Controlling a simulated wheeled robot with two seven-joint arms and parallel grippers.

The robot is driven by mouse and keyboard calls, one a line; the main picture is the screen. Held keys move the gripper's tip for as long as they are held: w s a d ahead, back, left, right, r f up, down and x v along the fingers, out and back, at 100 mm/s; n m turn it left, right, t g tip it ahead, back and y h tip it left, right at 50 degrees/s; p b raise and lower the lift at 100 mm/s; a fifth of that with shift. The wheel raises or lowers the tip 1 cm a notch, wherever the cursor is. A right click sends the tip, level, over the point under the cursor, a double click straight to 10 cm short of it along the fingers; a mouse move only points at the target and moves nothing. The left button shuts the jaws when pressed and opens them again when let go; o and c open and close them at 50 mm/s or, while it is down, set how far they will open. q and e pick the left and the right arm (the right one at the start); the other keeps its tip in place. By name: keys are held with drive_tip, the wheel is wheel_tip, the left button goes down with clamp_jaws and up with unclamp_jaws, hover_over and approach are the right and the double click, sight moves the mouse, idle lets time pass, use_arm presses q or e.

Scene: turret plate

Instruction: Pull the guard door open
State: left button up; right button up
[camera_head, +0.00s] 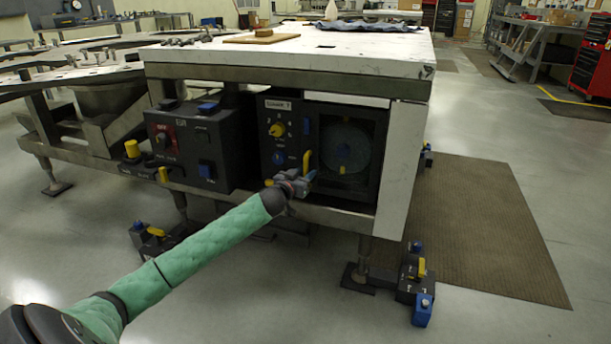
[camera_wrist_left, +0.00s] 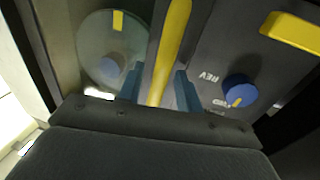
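The guard door (camera_head: 366,128) is a dark-framed panel with a see-through window, at the right of the machine front in the head view. It looks shut. Its upright yellow handle (camera_head: 307,161) is at the door's left edge. In the wrist view the handle (camera_wrist_left: 168,55) runs between my two blue fingertips. My left gripper (camera_head: 296,183) is at the handle's lower end. Its fingers (camera_wrist_left: 159,88) are apart, one on each side of the handle, with small gaps showing. Behind the window is a round plate (camera_wrist_left: 113,50) with a yellow mark. My right gripper is not in view.
Left of the door are a yellow knob (camera_head: 277,130) and a blue knob (camera_wrist_left: 239,91) on the control panel. A dark control box (camera_head: 190,148) is further left. The white table top (camera_head: 350,52) overhangs the door. Open floor lies in front.

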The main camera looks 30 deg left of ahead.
use_arm(q)
drive_tip(key=shift+w, duration=0.35)
drive_tip(key=shift+c, duration=0.4)
clamp_jaws()
drive_tip(key=shift+d, duration=0.1)
